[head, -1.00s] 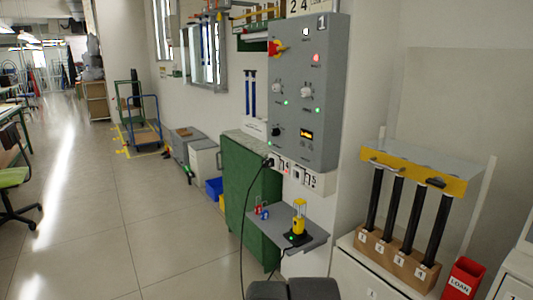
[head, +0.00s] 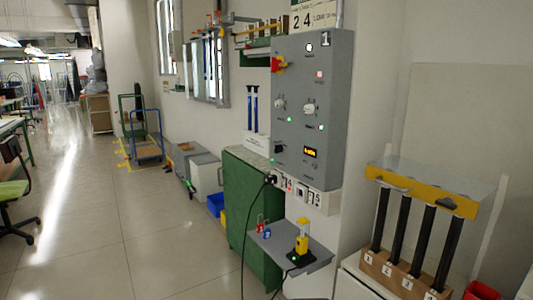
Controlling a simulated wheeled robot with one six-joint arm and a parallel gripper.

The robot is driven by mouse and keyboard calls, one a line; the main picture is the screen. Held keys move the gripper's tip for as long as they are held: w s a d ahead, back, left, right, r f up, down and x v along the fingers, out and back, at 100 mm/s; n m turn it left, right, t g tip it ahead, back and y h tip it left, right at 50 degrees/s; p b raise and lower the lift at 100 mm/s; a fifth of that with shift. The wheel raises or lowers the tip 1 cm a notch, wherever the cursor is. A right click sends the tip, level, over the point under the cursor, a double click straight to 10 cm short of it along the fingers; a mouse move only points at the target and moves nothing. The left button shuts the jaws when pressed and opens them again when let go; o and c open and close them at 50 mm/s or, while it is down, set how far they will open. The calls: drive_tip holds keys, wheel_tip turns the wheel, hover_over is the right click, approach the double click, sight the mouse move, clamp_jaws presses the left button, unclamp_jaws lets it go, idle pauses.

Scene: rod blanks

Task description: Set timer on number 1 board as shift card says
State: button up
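The grey control board (head: 338,110) marked 1 hangs on the wall right of centre. It carries a red and yellow rotary switch (head: 279,64), two white knobs (head: 309,108), a black knob (head: 279,149) and small lit lamps in white, red and green. A small orange lit display (head: 311,152) sits low on the board beside the black knob; its digits are too small to read. A card with large figures 2 4 (head: 308,19) is above the board, cut by the top edge; I cannot tell whether it is the shift card. My gripper is not in view.
Below the board, a black plug (head: 270,180) with a hanging cable is at the sockets. A grey shelf (head: 275,243) juts out with a yellow device (head: 303,237) on it. A rack of black rods (head: 408,232) stands at right. The floor at left (head: 100,220) is open.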

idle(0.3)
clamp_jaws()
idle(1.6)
